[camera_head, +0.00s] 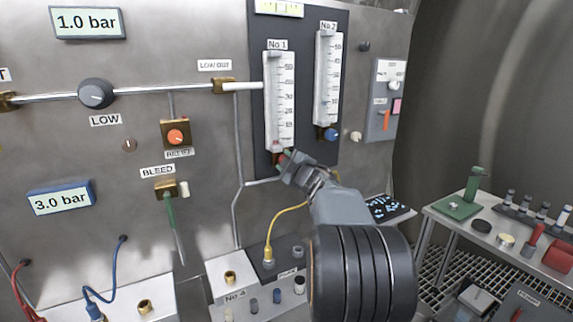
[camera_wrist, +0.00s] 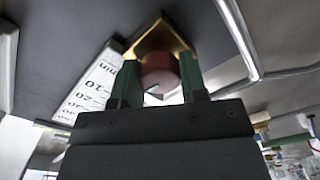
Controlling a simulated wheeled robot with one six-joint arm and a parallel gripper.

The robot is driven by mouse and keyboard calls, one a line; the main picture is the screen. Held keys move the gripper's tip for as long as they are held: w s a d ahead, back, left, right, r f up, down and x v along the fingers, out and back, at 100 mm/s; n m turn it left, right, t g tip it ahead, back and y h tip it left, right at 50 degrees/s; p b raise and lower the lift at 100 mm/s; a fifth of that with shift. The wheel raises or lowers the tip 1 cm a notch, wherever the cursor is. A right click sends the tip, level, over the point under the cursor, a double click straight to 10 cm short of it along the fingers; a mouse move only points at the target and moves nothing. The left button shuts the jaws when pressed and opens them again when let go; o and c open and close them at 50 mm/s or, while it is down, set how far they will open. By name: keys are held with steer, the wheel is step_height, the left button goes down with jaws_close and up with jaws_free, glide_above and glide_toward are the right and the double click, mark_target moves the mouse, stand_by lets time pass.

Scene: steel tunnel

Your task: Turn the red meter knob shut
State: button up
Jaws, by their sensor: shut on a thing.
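The red meter knob (camera_wrist: 158,74) sits at the foot of the No 1 meter (camera_head: 279,100), on a brass block (camera_wrist: 160,38). In the wrist view the two green fingers of my gripper (camera_wrist: 158,84) stand on either side of the knob and are shut on it. A dark mark shows on the knob's face. In the head view my gripper (camera_head: 284,158) reaches the bottom of the No 1 meter and hides most of the knob. The No 1 scale (camera_wrist: 95,86) shows tilted at the left of the wrist view.
The No 2 meter (camera_head: 328,80) with a blue knob (camera_head: 330,134) is just to the right. A steel pipe (camera_head: 238,150) runs down left of the meters. A yellow hose (camera_head: 285,217) hangs below my gripper. A side table (camera_head: 440,215) with small parts stands at the right.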

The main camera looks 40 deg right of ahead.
stand_by(0.3)
steer(key=o, duration=0.9)
steer(key=s, duration=0.4)
steer(key=s+a, duration=0.1)
steer(key=s, duration=0.4)
steer(key=s+a, duration=0.1)
steer(key=s, duration=0.3)
steer(key=shift+s, duration=0.35)
steer(key=shift+d, duration=0.1)
